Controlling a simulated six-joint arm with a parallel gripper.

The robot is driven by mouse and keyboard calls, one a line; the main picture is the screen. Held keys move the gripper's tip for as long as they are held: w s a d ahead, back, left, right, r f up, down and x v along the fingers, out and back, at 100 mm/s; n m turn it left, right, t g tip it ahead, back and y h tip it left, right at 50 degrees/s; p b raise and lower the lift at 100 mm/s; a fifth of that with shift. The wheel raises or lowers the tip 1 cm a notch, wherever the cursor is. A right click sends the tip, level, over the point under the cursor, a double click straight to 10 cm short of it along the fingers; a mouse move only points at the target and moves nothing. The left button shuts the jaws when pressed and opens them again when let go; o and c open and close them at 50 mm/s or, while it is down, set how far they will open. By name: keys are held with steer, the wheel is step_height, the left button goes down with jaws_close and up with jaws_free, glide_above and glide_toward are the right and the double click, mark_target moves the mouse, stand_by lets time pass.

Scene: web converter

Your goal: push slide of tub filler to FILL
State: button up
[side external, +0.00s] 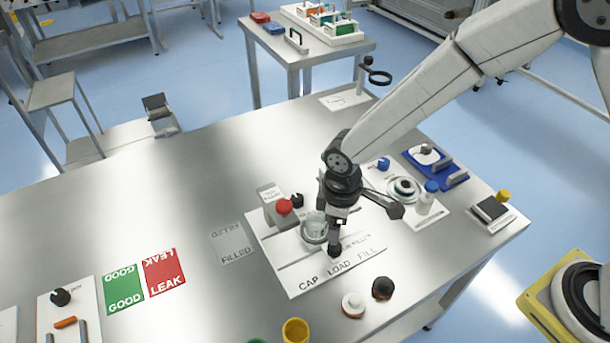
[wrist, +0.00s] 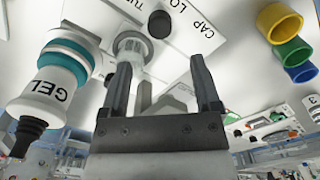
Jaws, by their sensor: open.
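The tub filler's white base plate (side external: 290,280) lies on the steel table, printed CAP, LOAD and FILL along its front edge. A clear tub (side external: 315,224) sits on the filler; it also shows in the wrist view (wrist: 132,46). A black knob (side external: 335,250) stands behind the LOAD lettering, and in the wrist view (wrist: 159,24) it is beside the CAP LO print. My gripper (side external: 340,216) is over the filler, close to tub and knob, partly hiding the filler. In the wrist view its two fingers (wrist: 160,75) are apart with nothing gripped; contact cannot be told.
A white GEL bottle (wrist: 50,85) with a teal band is close left in the wrist view. A red knob (side external: 284,207) stands at the filler's left. Black (side external: 382,288) and white-red (side external: 353,305) knobs lie in front. The table left of the filler is mostly clear.

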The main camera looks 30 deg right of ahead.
steer(key=shift+f, duration=0.15)
steer(key=shift+f, duration=3.75)
jaws_close()
